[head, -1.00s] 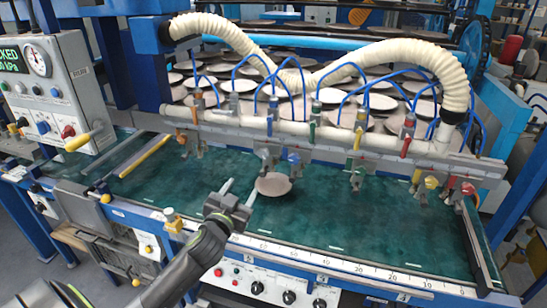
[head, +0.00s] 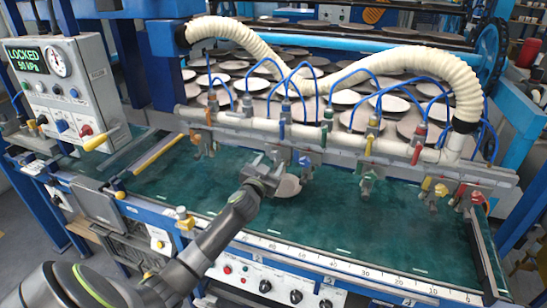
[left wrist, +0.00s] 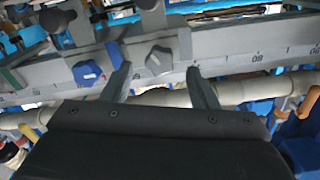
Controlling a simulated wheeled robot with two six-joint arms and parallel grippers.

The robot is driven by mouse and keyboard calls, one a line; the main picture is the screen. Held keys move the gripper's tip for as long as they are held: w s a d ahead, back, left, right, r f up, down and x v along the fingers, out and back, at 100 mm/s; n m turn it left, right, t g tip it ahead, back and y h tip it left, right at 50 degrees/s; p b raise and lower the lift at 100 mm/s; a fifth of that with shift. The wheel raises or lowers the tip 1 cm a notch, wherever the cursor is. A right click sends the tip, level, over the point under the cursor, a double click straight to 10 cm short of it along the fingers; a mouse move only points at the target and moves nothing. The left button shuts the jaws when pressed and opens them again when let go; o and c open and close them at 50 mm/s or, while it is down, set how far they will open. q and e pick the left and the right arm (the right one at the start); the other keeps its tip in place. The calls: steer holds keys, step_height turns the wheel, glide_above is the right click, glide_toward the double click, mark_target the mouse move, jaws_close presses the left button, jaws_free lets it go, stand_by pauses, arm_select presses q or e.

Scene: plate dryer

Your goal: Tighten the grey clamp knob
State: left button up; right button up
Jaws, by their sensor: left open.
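The grey clamp knob (left wrist: 160,60) sits on the grey scaled rail (left wrist: 230,58) in the left wrist view, right of a blue knob (left wrist: 87,73). My left gripper (left wrist: 155,66) is open, with one finger on each side of the grey knob and visible gaps between. In the head view my left gripper (head: 266,172) is at the rail, left of the blue knob (head: 303,159), and hides most of what lies behind it. My right gripper is not in view.
Other coloured knobs line the rail, with blue hoses and a cream duct (head: 400,55) above. A control box (head: 60,85) reads LOCKED at left.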

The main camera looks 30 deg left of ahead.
mark_target(274, 157)
arm_select(q)
steer(key=shift+x, duration=1.85)
steer(key=shift+c, duration=0.3)
steer(key=c, duration=0.9)
